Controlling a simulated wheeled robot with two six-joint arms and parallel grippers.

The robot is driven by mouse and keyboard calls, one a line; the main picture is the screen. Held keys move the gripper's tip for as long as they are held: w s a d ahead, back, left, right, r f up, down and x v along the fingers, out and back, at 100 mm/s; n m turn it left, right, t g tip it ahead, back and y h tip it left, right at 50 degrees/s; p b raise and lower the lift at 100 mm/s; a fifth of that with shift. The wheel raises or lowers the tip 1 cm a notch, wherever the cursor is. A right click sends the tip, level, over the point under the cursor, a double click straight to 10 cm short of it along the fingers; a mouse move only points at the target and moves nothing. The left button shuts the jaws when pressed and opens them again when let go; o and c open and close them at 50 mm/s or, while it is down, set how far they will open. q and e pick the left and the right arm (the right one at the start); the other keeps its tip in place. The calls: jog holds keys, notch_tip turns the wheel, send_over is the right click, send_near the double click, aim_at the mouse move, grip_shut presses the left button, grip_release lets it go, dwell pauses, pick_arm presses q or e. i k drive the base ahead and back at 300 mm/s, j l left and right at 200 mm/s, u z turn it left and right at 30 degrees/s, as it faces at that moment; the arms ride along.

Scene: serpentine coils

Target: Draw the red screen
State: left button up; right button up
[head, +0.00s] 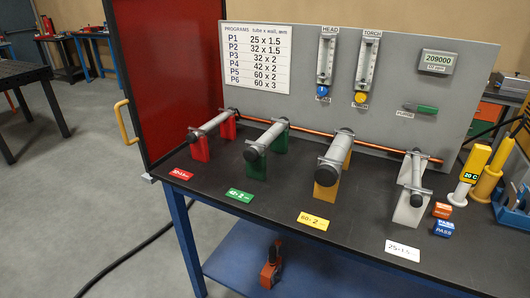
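The red screen (172,70) stands upright in a dark frame at the left end of the workbench, roughly at right angles to the grey back panel. A yellow handle (126,120) sticks out from its left edge. The screen's right edge is beside the back panel, and it does not cover the bench top. Neither of my grippers is in view.
Tubes on red (200,149), green (256,163), yellow (326,188) and white (408,207) supports stand along the bench (290,205). A copper rod runs behind them. A grey panel (300,112) carries gauges. Open floor (70,195) lies left, with a dark cable.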

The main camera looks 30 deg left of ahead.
aim_at(167, 52)
jog(key=u, duration=1.6)
